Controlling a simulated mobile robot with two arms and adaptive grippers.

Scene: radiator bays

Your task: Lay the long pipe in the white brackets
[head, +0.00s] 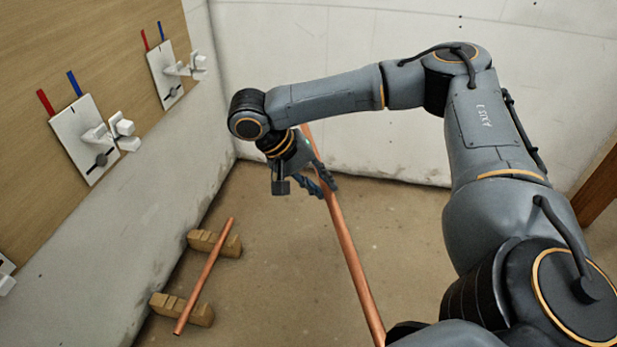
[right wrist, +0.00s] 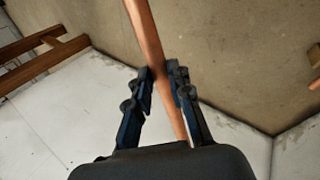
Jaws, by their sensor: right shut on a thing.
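The long copper pipe (head: 351,253) is held off the floor by my right gripper (head: 326,186), which is shut around it. The pipe slants from the upper middle to the bottom of the head view, and its lower end runs behind my arm. In the right wrist view the pipe (right wrist: 146,35) passes between the two fingers (right wrist: 163,88). Each has a hook standing out from a plate. My left gripper is not in view.
A shorter copper pipe (head: 205,275) lies across two notched wooden blocks, a far one (head: 233,245) and a near one (head: 200,314), on the floor. Red and blue strips mark the wooden board (head: 95,30) above the brackets. A white piece shows at the left edge.

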